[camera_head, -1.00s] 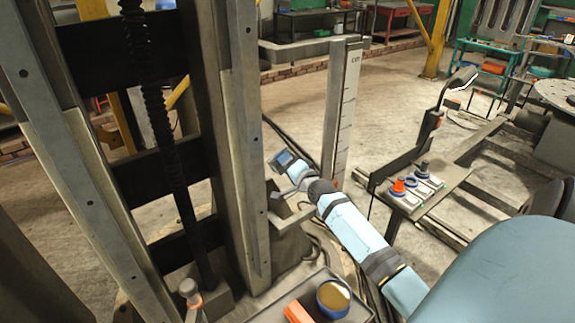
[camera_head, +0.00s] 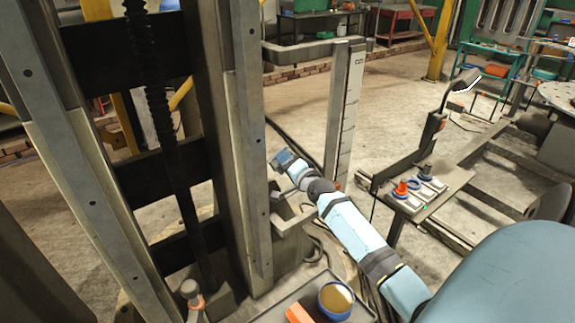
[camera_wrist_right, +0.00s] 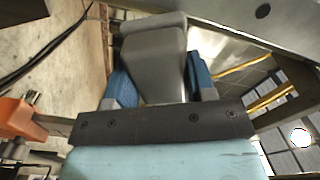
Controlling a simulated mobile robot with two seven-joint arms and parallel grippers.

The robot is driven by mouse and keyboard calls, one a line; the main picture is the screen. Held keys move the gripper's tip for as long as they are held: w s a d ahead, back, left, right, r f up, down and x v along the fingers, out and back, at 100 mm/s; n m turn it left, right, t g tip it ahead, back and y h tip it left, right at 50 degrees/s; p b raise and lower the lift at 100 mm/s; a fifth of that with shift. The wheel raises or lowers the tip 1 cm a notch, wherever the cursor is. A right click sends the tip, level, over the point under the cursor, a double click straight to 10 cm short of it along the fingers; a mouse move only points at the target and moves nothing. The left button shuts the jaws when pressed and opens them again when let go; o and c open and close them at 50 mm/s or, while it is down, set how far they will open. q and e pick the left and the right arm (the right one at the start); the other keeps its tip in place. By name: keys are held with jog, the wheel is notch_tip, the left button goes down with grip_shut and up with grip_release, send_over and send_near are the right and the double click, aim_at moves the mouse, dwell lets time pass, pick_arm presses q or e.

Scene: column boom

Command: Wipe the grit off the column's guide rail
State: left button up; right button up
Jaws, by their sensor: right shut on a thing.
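The column's guide rails are long grey metal strips with bolt holes: a right rail (camera_head: 247,130) and a left rail (camera_head: 75,150). The near rail also shows in the right wrist view (camera_wrist_right: 240,18). My right gripper (camera_head: 285,161) is just right of the right rail, about mid-height in the head view. In the right wrist view, its blue fingers (camera_wrist_right: 158,80) are shut on a grey block (camera_wrist_right: 155,55). The block's far end is close to the rail; I cannot tell whether they touch. Grit is too small to make out. My left gripper is out of view.
A tray (camera_head: 270,312) below holds an orange block (camera_head: 299,313) and a blue pot (camera_head: 335,299) with brown contents. A marked upright post (camera_head: 347,110) stands behind my right gripper. A control panel (camera_head: 425,195) with knobs is to the right. A ribbed black screw (camera_head: 158,120) runs between the rails.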

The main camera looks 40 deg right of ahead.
jog(key=shift+w, duration=0.45)
jog(key=shift+r, duration=0.1)
notch_tip(320, 180, up, 4)
jog(key=p, duration=0.4)
jog(key=shift+s, duration=0.15)
jog(key=shift+w+f+b, duration=0.2)
jog(key=shift+f+b, duration=1.25)
jog(key=shift+f, duration=0.6)
